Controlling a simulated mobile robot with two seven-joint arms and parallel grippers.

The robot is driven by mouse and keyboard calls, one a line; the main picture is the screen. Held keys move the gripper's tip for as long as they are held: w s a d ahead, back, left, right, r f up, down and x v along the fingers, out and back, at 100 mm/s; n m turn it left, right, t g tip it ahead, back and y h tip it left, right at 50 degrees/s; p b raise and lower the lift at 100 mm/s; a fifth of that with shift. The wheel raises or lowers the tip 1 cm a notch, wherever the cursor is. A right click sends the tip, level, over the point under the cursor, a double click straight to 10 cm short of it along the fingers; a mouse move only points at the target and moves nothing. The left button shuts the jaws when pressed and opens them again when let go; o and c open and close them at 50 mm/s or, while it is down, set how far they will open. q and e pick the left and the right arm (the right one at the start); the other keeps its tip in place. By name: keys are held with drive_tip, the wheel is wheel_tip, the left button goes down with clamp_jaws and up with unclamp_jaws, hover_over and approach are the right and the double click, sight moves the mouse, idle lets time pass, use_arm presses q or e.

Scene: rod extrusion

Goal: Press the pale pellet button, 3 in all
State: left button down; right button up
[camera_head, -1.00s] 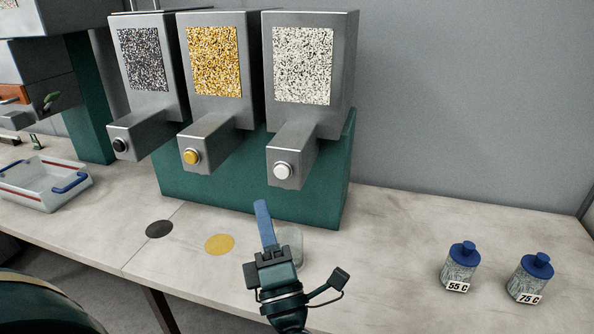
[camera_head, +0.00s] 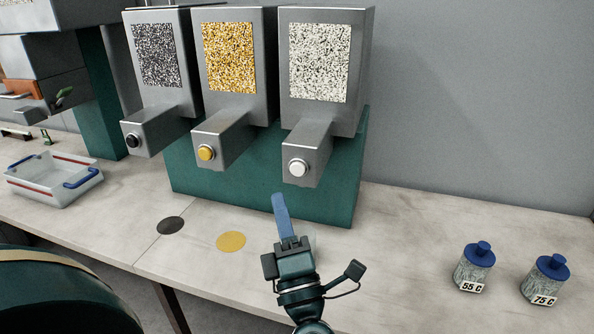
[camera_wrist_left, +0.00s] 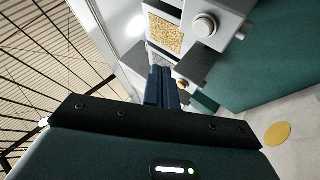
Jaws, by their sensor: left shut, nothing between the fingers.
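The pale pellet button (camera_head: 298,168) is a round white knob on the front of the spout under the right-hand hopper, which has a white speckled panel (camera_head: 319,62). My left gripper (camera_head: 279,198) is shut, its blue fingers together and empty. Its tips point up and appear just below and left of the pale button, with a gap between them in the picture. In the left wrist view the pale button (camera_wrist_left: 205,25) sits above and right of the blue fingers (camera_wrist_left: 160,78). My right gripper is not in view.
A gold button (camera_head: 206,153) and a black button (camera_head: 133,140) sit on the spouts to the left. Yellow (camera_head: 231,241) and dark (camera_head: 171,225) discs mark the bench. Jars labelled 55 C (camera_head: 474,268) and 75 C (camera_head: 546,279) stand right. A clear tray (camera_head: 50,190) stands left.

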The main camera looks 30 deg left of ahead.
sight(298, 169)
use_arm(q)
drive_tip(key=w+a, duration=0.1)
drive_tip(key=w, duration=0.5)
drive_tip(key=shift+w+a+b, duration=0.3)
drive_tip(key=shift+w+b, duration=0.05)
drive_tip(key=shift+b, duration=0.05)
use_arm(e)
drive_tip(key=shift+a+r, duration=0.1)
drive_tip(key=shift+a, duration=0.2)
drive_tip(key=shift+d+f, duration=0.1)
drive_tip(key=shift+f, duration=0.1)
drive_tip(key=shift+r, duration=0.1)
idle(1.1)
use_arm(q)
drive_tip(key=shift+w+a, duration=0.1)
drive_tip(key=shift+w, duration=0.3)
